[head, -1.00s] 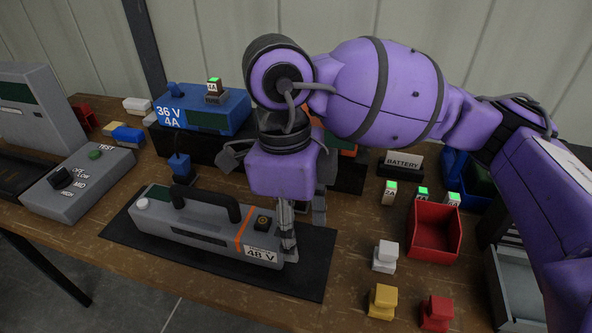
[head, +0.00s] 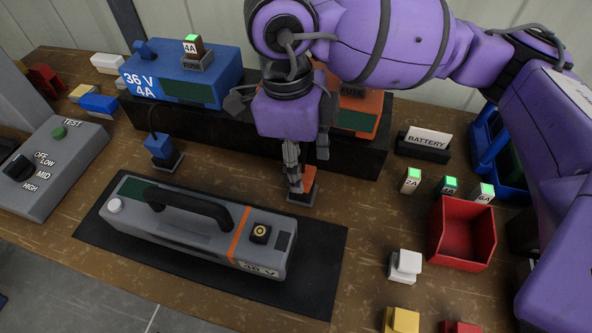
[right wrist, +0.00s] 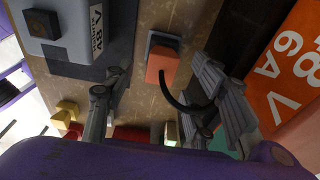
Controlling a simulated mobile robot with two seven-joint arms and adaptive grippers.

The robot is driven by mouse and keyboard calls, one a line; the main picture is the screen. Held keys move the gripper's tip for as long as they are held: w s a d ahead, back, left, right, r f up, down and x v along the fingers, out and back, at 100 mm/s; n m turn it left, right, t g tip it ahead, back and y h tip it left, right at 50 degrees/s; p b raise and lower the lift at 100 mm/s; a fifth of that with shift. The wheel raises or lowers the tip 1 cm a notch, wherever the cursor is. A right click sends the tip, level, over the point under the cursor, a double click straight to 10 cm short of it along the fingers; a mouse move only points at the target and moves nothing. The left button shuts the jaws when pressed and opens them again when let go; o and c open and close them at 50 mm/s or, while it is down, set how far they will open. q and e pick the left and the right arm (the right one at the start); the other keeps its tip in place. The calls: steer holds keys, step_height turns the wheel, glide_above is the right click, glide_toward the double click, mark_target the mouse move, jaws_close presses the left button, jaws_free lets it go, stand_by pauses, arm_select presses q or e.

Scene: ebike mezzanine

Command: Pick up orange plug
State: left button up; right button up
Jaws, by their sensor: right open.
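The orange plug (head: 309,180) stands on a small grey base on the wooden table, behind the grey 48 V battery (head: 190,235). My right gripper (head: 308,168) points down at the plug, and its fingers partly hide it in the head view. In the right wrist view the orange plug (right wrist: 162,66) shows in front of the gap between the spread fingers of my right gripper (right wrist: 160,98). A dark cable curves from the plug towards one finger. The gripper is open and holds nothing. My left gripper is not in view.
The orange charger (head: 358,122) stands close behind my right gripper. A blue plug (head: 158,148) and the blue 36 V charger (head: 175,82) are to the left. A red bin (head: 462,232), small fuses and coloured blocks lie to the right.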

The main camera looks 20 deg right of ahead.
mark_target(303, 172)
step_height(303, 172, down, 3)
steer(key=shift+d+f, duration=0.15)
steer(key=shift+c, duration=0.5)
jaws_close()
